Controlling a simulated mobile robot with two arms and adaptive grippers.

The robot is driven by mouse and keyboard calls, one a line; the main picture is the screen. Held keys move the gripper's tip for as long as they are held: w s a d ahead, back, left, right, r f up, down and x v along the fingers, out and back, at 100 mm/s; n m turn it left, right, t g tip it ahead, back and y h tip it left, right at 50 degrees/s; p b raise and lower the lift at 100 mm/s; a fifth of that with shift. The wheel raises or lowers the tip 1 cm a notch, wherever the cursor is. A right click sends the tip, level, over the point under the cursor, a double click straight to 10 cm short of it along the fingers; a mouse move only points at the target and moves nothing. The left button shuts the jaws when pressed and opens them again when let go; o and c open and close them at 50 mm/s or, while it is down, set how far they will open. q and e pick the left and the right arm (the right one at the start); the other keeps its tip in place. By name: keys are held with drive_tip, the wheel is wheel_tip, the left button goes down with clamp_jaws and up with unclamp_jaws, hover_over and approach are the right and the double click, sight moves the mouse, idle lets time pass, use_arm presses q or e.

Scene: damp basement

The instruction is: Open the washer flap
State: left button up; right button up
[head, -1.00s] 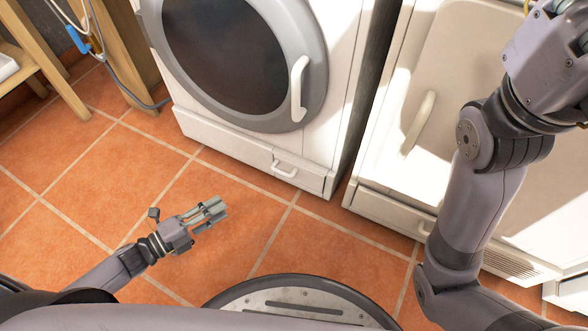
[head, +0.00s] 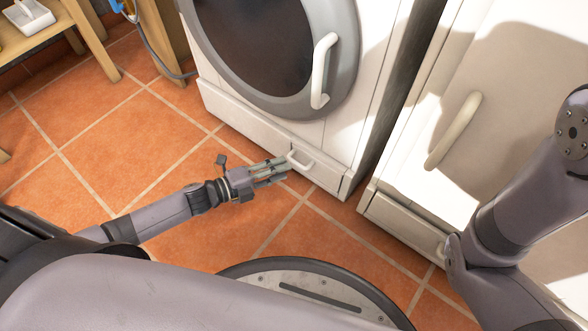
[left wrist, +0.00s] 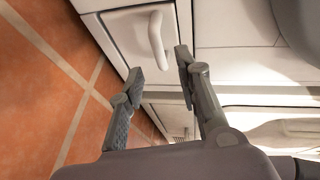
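The washer flap (head: 325,174) is a small white panel at the lower right corner of the washer front, and it looks closed. Its white loop handle (head: 301,161) stands out from the panel. In the left wrist view the flap (left wrist: 122,33) fills the upper left, with the handle (left wrist: 157,37) at its right side. My left gripper (head: 284,170) is low in front of the flap, its fingertips close to the handle. In the left wrist view its two fingers (left wrist: 158,69) are apart, with nothing held between them. My right gripper is out of view.
The washer (head: 360,125) has a large dark round door with its own white handle (head: 322,72). A second white appliance (head: 400,210) stands to its right across a narrow dark gap. A wooden shelf (head: 95,50) is at far left. Tiled floor (head: 110,140) is clear at left.

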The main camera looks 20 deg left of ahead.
sight(312, 172)
use_arm(q)
drive_tip(key=b+x, duration=0.1)
drive_tip(key=x, duration=0.4)
drive_tip(key=shift+d, duration=0.1)
drive_tip(key=shift+c, duration=0.5)
clamp_jaws()
